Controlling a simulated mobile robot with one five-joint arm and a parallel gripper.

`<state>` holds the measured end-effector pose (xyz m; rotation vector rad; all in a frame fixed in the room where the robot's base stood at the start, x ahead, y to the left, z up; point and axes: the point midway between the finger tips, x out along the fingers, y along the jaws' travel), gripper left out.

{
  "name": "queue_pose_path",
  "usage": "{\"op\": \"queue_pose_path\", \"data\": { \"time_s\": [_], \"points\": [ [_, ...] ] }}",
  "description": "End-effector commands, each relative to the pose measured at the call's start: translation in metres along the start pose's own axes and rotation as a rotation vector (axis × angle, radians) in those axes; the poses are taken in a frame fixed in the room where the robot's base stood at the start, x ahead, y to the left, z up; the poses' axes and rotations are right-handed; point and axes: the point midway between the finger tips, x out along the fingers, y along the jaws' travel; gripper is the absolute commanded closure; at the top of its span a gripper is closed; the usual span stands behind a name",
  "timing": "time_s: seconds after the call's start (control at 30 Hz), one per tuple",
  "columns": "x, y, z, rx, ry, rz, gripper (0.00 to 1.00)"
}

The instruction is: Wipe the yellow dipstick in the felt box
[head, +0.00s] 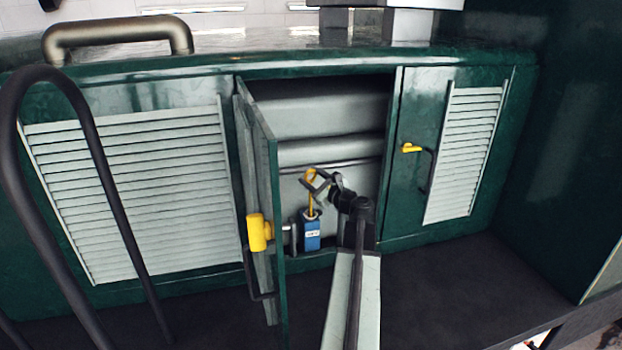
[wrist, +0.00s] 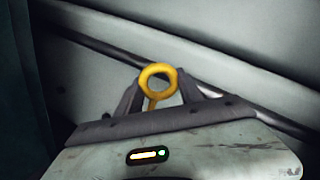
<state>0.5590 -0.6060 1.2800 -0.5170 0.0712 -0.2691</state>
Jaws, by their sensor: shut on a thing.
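The yellow dipstick shows as a ring handle (wrist: 158,84) in the wrist view. My gripper (head: 311,178) is shut on it; its two dark fingers (wrist: 158,92) stand on either side of the ring. In the head view the yellow dipstick (head: 311,205) hangs below my gripper, its lower part reaching down to the top of a blue box (head: 311,231). I take this for the felt box. The box stands upright just inside the open cabinet. Its top hides the dipstick's lower end, so I cannot tell how deep it sits.
The green cabinet door (head: 262,190) stands open left of the blue box, with a yellow handle (head: 257,232). A closed door (head: 440,150) with a yellow latch is on the right. Grey pipes (head: 320,115) fill the opening. A black rail (head: 95,150) curves at the left.

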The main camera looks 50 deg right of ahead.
Motion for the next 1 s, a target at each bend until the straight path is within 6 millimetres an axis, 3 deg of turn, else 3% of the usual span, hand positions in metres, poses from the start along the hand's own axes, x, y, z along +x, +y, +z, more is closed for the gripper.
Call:
{"op": "queue_pose_path", "data": {
  "time_s": [1.0],
  "points": [
    [0.000,-0.050,0.086,0.000,0.000,0.000,1.00]
  ]
}}
